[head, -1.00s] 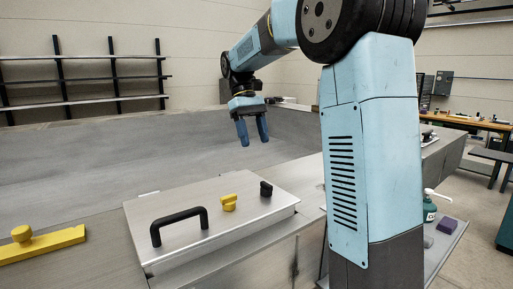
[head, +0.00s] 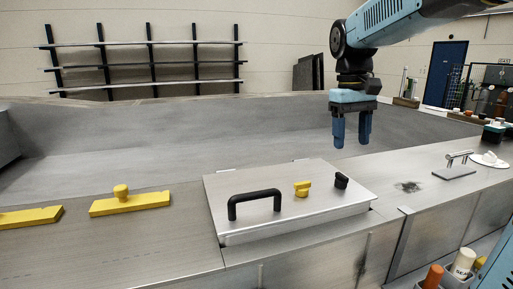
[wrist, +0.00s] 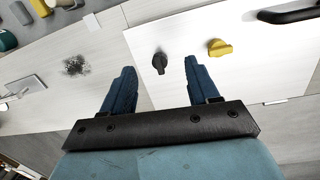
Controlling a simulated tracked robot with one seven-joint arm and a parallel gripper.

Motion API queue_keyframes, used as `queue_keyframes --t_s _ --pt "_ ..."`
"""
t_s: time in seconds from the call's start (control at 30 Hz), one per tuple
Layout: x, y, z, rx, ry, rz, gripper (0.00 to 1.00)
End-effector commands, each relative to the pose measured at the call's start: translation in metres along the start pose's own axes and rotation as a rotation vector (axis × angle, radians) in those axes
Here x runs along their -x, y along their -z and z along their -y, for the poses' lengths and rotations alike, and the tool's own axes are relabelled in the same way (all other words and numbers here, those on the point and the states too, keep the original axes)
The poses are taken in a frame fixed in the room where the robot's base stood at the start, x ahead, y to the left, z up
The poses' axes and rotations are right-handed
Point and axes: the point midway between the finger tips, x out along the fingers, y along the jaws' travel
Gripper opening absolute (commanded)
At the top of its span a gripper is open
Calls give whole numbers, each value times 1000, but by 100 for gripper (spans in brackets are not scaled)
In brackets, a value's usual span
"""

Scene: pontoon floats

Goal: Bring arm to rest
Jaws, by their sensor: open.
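My gripper (head: 352,129) hangs in the air above the far right part of the metal hatch lid (head: 235,189), its blue fingers apart and pointing down with nothing between them. In the wrist view my gripper (wrist: 156,92) shows open over the lid's edge, with a black knob (wrist: 160,63) near its fingertips in the picture. The lid carries a black handle (head: 254,197), a yellow knob (head: 302,188) and the black knob (head: 341,180). The lid lies shut on the grey deck.
Two yellow pieces, one with a round knob (head: 130,204), lie left of the lid. To the right are a dark smudge (head: 409,187), a metal plate with a handle (head: 454,172) and a white disc (head: 489,160). Bottles stand at lower right (head: 463,263). Deck between is clear.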

Motion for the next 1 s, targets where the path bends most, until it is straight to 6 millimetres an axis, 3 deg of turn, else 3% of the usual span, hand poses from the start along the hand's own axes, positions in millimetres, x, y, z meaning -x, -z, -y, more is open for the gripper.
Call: queue_keyframes --t_s 0.2,0.6,0.8,1.0 --pt "-16 -48 8 -63 -4 -156 60" --pt "-62 -119 21 -180 7 -432 60" --pt "-81 -137 26 -217 15 -521 60" --pt "-86 -142 27 -229 18 -547 60"
